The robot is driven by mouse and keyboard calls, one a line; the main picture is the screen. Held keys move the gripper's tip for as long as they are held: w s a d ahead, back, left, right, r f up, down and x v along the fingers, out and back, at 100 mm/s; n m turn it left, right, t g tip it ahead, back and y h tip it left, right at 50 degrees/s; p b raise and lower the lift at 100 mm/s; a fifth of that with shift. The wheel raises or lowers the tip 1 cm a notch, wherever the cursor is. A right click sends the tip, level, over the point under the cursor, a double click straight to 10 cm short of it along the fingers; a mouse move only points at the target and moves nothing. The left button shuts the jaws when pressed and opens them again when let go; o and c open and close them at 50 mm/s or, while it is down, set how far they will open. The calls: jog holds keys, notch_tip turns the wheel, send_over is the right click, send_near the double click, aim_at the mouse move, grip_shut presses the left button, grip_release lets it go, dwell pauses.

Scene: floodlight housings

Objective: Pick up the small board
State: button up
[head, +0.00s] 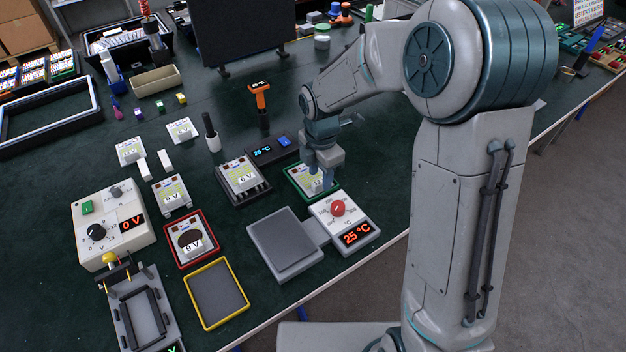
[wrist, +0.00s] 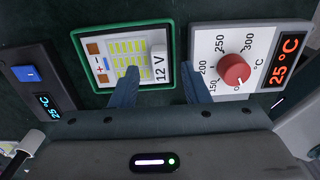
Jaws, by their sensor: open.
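A small white board (wrist: 128,60) marked 12 V, with a yellow-green grid, lies in a green-rimmed tray (wrist: 120,28). In the head view this board (head: 306,180) is partly hidden by my gripper (head: 322,182), which is above it. In the wrist view my gripper (wrist: 160,88) is open and empty, its blue fingers apart. One finger overlaps the board's lower edge; the other is between the tray and the heater control. I cannot tell the height. Other small boards are one marked 6 V (head: 241,174) in a black holder, one marked 9 V (head: 190,238) with a dark round patch, and another board (head: 172,194).
The heater control (head: 345,220) with a red knob reads 25 °C, beside a grey plate (head: 284,244). A red-rimmed tray (head: 171,242) holds the 9 V board. A yellow-rimmed tray (head: 217,322) is empty.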

notch_tip(320, 180, down, 2)
jog(key=shift+f, duration=0.2)
grip_shut()
jog(key=shift+r, duration=0.1)
jog(key=shift+r, duration=0.5)
jog(key=r, duration=0.3)
jog(key=shift+s+d+r, duration=0.1)
jog(key=shift+d+r, duration=0.15)
jog(key=shift+d, duration=0.05)
jog(key=s+d+r+p, duration=0.1)
jog(key=s+d+r, duration=0.4)
jog(key=d, duration=0.4)
jog(key=shift+s+d+r, duration=0.15)
jog(key=shift+d+r, duration=0.2)
jog(key=shift+r, duration=0.35)
